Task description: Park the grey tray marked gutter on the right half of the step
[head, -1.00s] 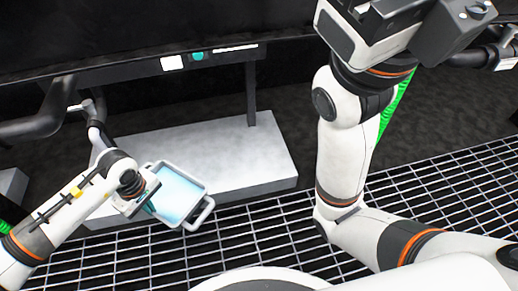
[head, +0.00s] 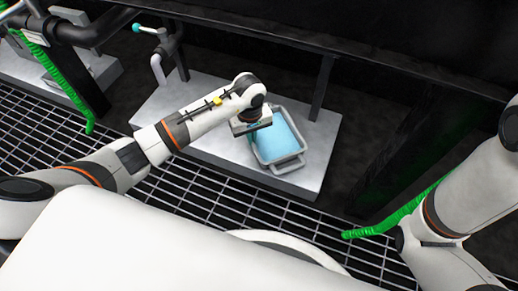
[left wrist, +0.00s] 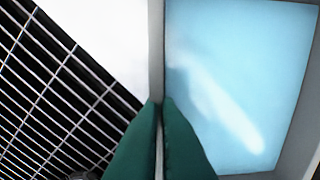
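The grey tray (head: 281,160) holds light-blue liquid (head: 280,136) and shows no readable marking. It is over the right half of the pale grey step (head: 318,135), near its front edge, and looks about level. I cannot tell whether it rests on the step or hangs just above it. My left gripper (head: 257,127) is at the tray's left side. In the left wrist view its green fingers (left wrist: 160,125) are closed on the tray's wall (left wrist: 156,55), with the liquid to the right. My right gripper is out of view; only part of that arm shows.
A dark post (head: 322,88) rises behind the tray at the right of the step. A pipe with a teal-handled valve (head: 160,45) stands at the back left. Metal grating (head: 215,185) lies in front. The step's left half is clear beneath my arm.

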